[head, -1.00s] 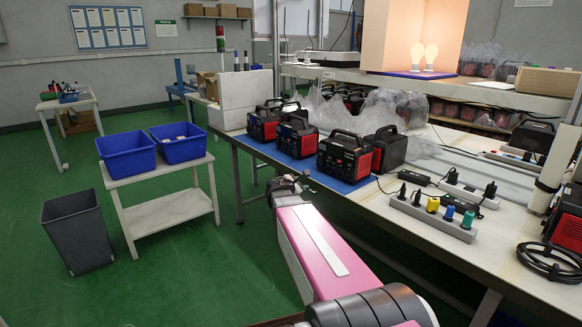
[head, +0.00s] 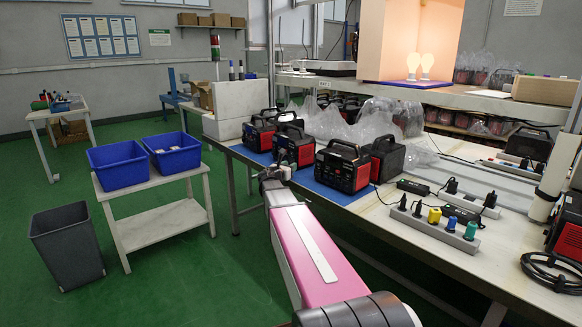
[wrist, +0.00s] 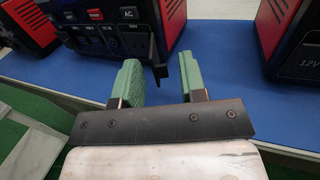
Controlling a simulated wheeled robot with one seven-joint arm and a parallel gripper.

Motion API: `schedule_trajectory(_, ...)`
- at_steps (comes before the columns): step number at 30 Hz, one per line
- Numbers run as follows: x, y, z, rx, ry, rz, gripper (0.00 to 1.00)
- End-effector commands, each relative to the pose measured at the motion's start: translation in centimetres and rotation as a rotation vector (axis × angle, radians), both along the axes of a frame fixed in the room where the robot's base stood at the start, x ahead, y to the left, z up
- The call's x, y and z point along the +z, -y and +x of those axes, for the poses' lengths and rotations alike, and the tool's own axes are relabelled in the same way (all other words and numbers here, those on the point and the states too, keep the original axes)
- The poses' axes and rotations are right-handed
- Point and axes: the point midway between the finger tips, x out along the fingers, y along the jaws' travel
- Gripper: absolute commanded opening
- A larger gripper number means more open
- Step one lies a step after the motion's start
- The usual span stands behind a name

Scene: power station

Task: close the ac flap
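In the wrist view a black and red power station (wrist: 112,22) stands on a blue mat, with an AC label, a red button and sockets on its front. A thin dark flap (wrist: 158,62) stands out from its front right side, near the gap between my fingers. My gripper (wrist: 160,82) is open, its two green fingers apart, the left one close to the front face; I cannot tell whether it touches the flap. In the head view my gripper (head: 274,176) is at the bench's left edge, just before the power stations (head: 293,143); the flap is too small to make out there.
Another power station (head: 343,166) stands to the right on the blue mat (head: 335,192), and its side shows close in the wrist view (wrist: 291,40). A power strip (head: 436,229) and cables lie on the bench at right. Blue bins (head: 120,166) stand on a side table at left.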

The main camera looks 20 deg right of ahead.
Motion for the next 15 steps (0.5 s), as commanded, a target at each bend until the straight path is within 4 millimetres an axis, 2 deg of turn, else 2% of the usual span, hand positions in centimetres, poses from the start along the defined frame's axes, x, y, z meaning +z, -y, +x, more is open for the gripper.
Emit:
schedule_trajectory(6,0.0,1.36,1.09,0.0,0.0,0.0,0.38)
schedule_trajectory(15,0.01,1.46,1.14,0.0,0.001,0.001,0.38)
